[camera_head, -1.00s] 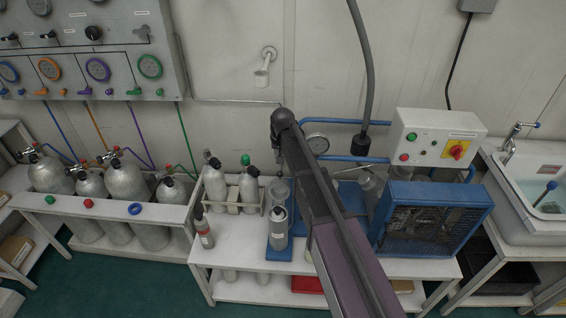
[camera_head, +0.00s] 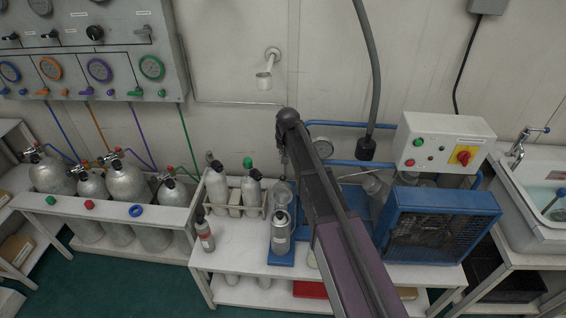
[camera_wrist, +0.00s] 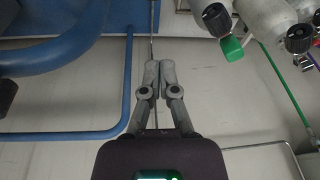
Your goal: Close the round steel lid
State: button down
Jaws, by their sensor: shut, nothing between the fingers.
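A grey cylinder (camera_head: 281,236) stands upright on a blue base on the middle bench in the head view. A round, pale metallic piece (camera_head: 283,193) shows just behind its top. It may be the round steel lid, but I cannot tell its exact tilt or hinge. My gripper (camera_head: 284,158) is above and behind that piece, partly hidden by my own arm. In the wrist view my gripper (camera_wrist: 160,66) has its two fingertips together with nothing between them. A thin metal rod runs behind the fingertips there. I cannot make out the lid in the wrist view.
A rack of small bottles (camera_head: 234,192) stands left of the cylinder, with a red-banded bottle (camera_head: 205,236) in front. A blue fan unit (camera_head: 440,226) and a white control box (camera_head: 445,142) are at the right. Blue pipe (camera_wrist: 70,135) runs near the fingers.

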jog(key=shift+d+b+x, duration=0.45)
jog(key=shift+b+x, duration=4.25)
jog(key=shift+x, duration=0.25)
jog(key=shift+s+a+r+p, duration=0.1)
jog(key=shift+s+r+p, duration=0.4)
jog(key=shift+s, duration=0.4)
jog(key=shift+s+a+r+p, duration=0.1)
jog(key=shift+s+r+p, duration=0.35)
jog(key=shift+s, duration=0.5)
jog(key=shift+a, duration=0.1)
jog(key=shift+d, duration=0.3)
